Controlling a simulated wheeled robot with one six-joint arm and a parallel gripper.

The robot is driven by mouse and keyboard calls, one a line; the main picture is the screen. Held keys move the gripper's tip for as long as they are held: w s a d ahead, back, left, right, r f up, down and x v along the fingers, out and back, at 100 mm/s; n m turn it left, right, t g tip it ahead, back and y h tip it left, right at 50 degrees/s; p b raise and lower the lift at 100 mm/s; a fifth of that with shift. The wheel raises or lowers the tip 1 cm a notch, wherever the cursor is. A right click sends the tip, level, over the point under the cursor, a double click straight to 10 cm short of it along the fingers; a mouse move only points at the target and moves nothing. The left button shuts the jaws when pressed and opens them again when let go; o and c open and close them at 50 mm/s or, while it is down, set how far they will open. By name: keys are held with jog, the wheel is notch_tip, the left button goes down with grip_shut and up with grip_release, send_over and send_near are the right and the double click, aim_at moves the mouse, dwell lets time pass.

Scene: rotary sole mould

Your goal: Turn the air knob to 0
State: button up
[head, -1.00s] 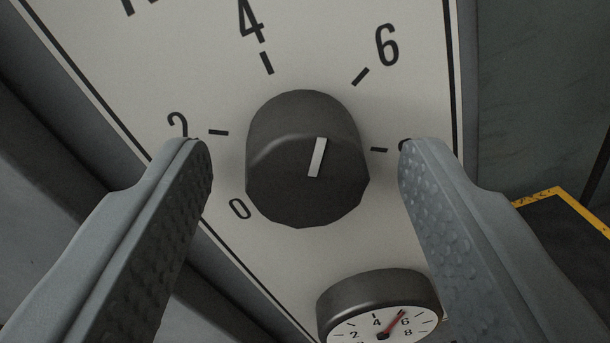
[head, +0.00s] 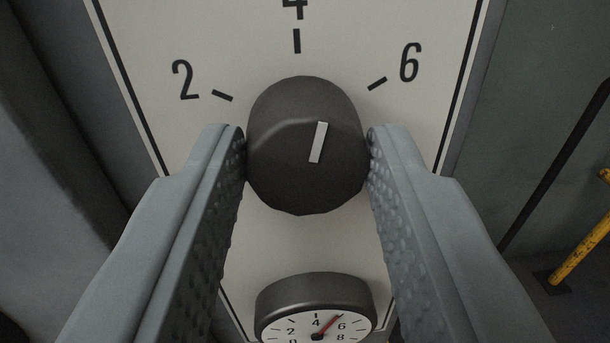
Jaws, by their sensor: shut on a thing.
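The air knob (head: 300,185) is a dark grey, faceted knob in the middle of the head view. Its white mark (head: 318,142) points up and slightly right, between the 4 and the 6 of the scale and nearer the 4. My gripper (head: 307,150) is shut on the knob, one finger on its left side and one on its right. The 2, the 4 and the 6 show on the white panel (head: 340,50). The 0 of the knob's scale is hidden, apparently behind the left finger.
A round gauge (head: 315,290) sits below the knob, between my fingers; its red needle points between 4 and 6. A yellow bar (head: 580,250) and a dark rod (head: 555,170) stand to the right of the panel. Grey housing (head: 50,130) lies to the left.

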jog(key=n, duration=0.7)
jog(key=shift+f+n+t, duration=0.1)
jog(key=shift+n+t, duration=0.2)
jog(key=n+y, duration=0.1)
jog(key=n, duration=0.6)
jog(key=shift+f+n, duration=0.1)
jog(key=shift+n, duration=0.3)
jog(key=n+y, duration=0.1)
jog(key=n, duration=0.5)
jog(key=shift+f+n, duration=0.1)
jog(key=shift+n, duration=0.3)
jog(key=n, duration=0.6)
jog(key=shift+d+y, duration=0.1)
jog(key=shift+y, duration=0.2)
jog(key=o, duration=1)
